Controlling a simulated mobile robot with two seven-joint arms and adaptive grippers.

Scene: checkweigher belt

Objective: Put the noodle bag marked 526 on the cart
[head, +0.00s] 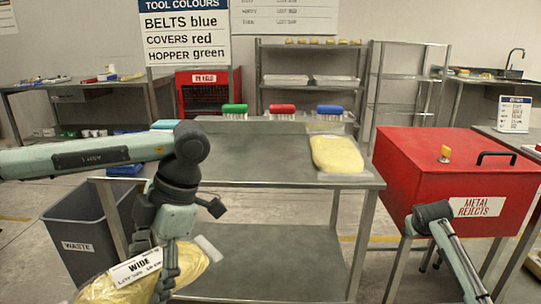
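A yellow noodle bag (193,269) with a white label is at the bottom left. Its label reads WIDE, with a lot line too small to read surely. My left gripper (165,275) is shut on this bag, its fingers across the bag's front; the bag's lower part is cut off by the frame. A steel cart-like table (255,160) with a lower shelf stands in the middle. A second yellow bag (337,153) lies on its top at the right, with no readable number. My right gripper (430,262) hangs low at the right, mostly hidden by its arm.
Green, red and blue brushes (283,112) stand along the table's back edge. The top's middle and the lower shelf (265,255) look clear. A red METAL REJECTS box (430,170) stands at the right. A grey WASTE bin (75,235) stands at the left, beside the table.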

